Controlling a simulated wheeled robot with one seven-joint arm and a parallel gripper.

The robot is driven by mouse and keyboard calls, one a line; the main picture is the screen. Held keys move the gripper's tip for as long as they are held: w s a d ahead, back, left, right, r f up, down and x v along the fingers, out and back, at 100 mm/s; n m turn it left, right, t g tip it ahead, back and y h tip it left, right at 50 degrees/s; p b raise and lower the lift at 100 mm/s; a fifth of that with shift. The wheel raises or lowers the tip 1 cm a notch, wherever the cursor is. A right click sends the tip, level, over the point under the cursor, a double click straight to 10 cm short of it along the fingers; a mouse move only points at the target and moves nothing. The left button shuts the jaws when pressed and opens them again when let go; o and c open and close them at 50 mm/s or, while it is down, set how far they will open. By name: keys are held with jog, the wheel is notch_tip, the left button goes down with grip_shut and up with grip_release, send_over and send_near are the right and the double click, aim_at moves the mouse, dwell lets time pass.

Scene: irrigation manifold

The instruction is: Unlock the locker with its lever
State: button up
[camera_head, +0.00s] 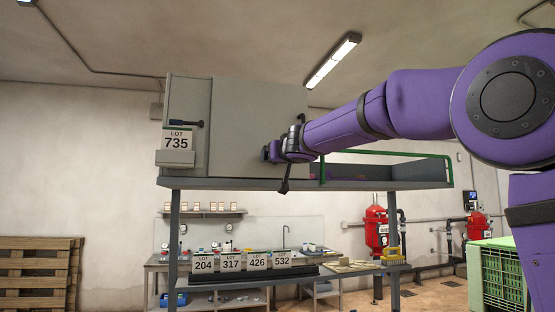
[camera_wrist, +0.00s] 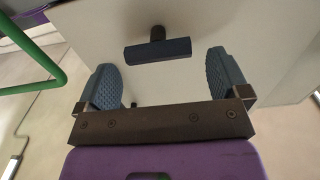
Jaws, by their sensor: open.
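The grey locker (camera_head: 255,120) stands on a raised shelf. A dark lever (camera_head: 185,123) lies roughly level on its narrow left panel, above a LOT 735 card. My gripper (camera_head: 267,152) is at the right part of the locker's wide face, well to the right of that lever. In the wrist view my gripper (camera_wrist: 165,80) is open, its two blue-grey fingers wide apart. A dark blue bar (camera_wrist: 158,50) on a short stem stands off the pale surface between and beyond the fingers, apart from both. I cannot tell whether this bar is the same lever.
The shelf (camera_head: 230,184) has a green rail (camera_head: 449,170) at its right, also in the wrist view (camera_wrist: 35,45). LOT cards (camera_head: 257,260) stand on a lower ledge. A workbench, red tanks (camera_head: 376,228), a green crate (camera_head: 500,270) and pallets (camera_head: 38,270) stand around.

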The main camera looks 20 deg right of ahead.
jog(key=shift+w, duration=1.55)
jog(key=c, duration=0.9)
jog(key=shift+c, duration=0.2)
